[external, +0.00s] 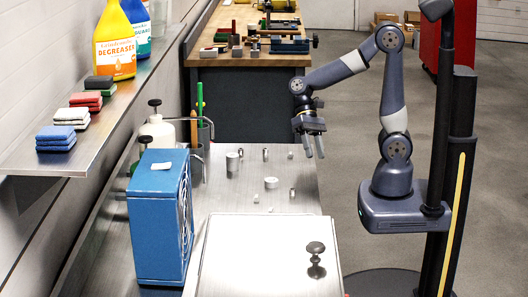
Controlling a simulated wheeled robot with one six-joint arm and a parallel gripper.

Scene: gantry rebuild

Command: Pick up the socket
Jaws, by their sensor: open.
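Several small metallic and whitish pieces lie on the steel worktop (235,191) in the external view. They include a wider short cylinder (232,162), another short round piece (271,183) and a small upright metal cylinder (292,195). One of these may be the socket, but they are too small to tell which. My gripper (314,152) points down, open and empty, at the right edge of the worktop in the picture. It appears above the worktop's level, and the small pieces are left of it and below.
A blue box (160,220) stands at the worktop's left. A flat lid with a black knob (316,248) covers the front. A white jug (158,132) and a holder with a green pen-like item (200,100) stand behind. A shelf (60,155) holds folded cloths and bottles.

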